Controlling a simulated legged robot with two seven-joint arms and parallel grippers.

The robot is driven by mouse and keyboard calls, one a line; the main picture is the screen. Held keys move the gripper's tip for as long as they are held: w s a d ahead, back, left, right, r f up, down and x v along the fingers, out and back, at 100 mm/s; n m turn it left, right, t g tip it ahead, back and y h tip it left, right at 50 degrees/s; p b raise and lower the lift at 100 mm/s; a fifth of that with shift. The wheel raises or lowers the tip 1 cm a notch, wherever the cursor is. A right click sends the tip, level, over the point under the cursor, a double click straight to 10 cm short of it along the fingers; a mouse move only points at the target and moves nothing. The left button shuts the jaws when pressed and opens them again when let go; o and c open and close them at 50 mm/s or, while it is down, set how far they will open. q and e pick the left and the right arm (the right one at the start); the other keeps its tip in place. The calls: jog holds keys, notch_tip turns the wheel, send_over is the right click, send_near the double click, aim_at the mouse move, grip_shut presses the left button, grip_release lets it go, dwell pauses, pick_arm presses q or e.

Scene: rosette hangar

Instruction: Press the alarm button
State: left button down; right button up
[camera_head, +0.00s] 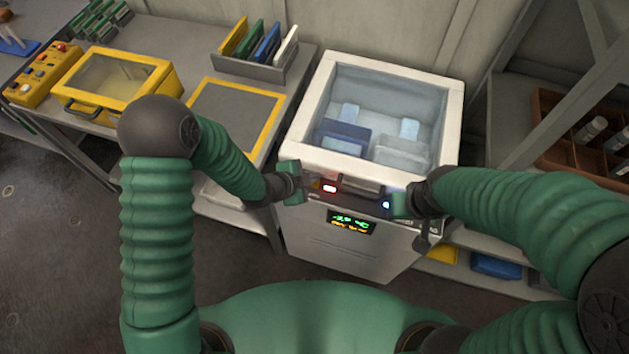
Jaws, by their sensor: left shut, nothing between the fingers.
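A white chest freezer (455,95) with a clear lid stands in the middle. On its dark front strip a red lit button (330,188), which looks like the alarm button, glows near the left end. A blue-white light (386,205) glows further right on the strip. My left gripper (305,184) is shut and empty, just left of the red button; I cannot tell whether it touches the freezer. My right gripper (398,205) is at the right part of the strip, beside the blue-white light. Its fingers are too unclear to tell open from shut.
A display (351,222) with green and orange text is below the strip. Left, a grey bench holds a yellow windowed box (115,88), a yellow control box (42,75) with buttons, and a rack (250,66) of coloured folders. A wooden shelf (545,110) is at right.

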pick_arm(q)
jog(key=shift+f+b, duration=0.35)
jog(key=shift+b, duration=0.05)
jog(key=shift+s+f+b, duration=0.1)
jog(key=shift+f+b, duration=0.4)
jog(key=shift+f, duration=0.05)
dwell(0.7)
jog(key=shift+r, duration=0.1)
dwell(0.8)
jog(key=shift+r+p, duration=0.75)
jog(key=shift+r, duration=0.1)
jog(key=shift+r, duration=0.1)
notch_tip(320, 180, up, 5)
jog(key=p, duration=0.4)
